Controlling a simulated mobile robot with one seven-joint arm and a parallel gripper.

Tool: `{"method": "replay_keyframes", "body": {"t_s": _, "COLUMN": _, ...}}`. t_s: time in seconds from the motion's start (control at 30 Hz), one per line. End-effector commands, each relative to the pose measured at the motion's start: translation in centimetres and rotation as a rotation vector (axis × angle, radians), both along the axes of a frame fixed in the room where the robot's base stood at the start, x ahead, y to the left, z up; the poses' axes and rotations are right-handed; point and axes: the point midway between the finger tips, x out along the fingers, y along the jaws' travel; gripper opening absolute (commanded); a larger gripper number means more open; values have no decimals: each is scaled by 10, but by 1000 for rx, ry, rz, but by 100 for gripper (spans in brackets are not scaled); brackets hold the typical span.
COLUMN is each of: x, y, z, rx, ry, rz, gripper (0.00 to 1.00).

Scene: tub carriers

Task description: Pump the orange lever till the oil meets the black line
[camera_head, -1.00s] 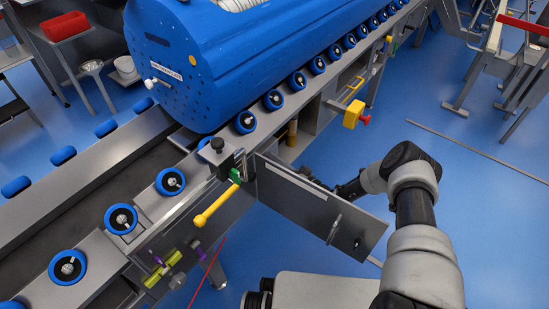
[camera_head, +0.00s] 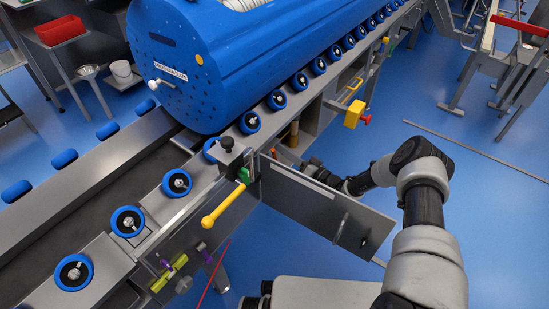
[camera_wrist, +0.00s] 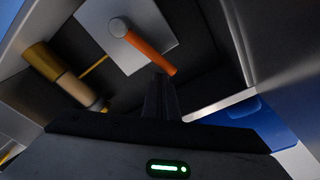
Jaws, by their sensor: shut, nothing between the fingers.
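The orange lever (camera_wrist: 149,52) shows in the wrist view, running from a pale round end down to the right. My gripper (camera_wrist: 161,82) is shut and empty, its fingertips close to the lever's lower end; I cannot tell whether they touch. A gold and tan cylinder (camera_wrist: 58,75) stands left of the lever in the wrist view, and a similar gold cylinder (camera_head: 294,133) shows under the conveyor in the head view. I cannot make out an oil level or a black line.
The open door juts out from the machine between my arm and the yellow handle (camera_head: 224,205). A blue drum (camera_head: 225,65) lies over rows of blue rollers. A yellow block (camera_head: 354,113) with a red knob sticks out farther along.

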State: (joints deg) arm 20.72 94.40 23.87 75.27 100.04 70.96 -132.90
Motion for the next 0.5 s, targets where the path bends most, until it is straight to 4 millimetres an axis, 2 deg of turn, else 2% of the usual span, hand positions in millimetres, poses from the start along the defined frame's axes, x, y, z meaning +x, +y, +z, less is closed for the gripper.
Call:
{"method": "replay_keyframes", "body": {"t_s": 0.03, "x": -9, "y": -14, "z": 1, "rx": 0, "ry": 10, "rz": -6, "gripper": 0}}
{"method": "replay_keyframes", "body": {"t_s": 0.2, "x": -32, "y": -43, "z": -4, "rx": -1, "ry": 8, "rz": -5, "gripper": 0}}
{"method": "replay_keyframes", "body": {"t_s": 0.33, "x": -43, "y": -58, "z": -6, "rx": 0, "ry": 6, "rz": -5, "gripper": 0}}
{"method": "replay_keyframes", "body": {"t_s": 0.5, "x": -51, "y": -68, "z": -8, "rx": -1, "ry": 5, "rz": -3, "gripper": 0}}
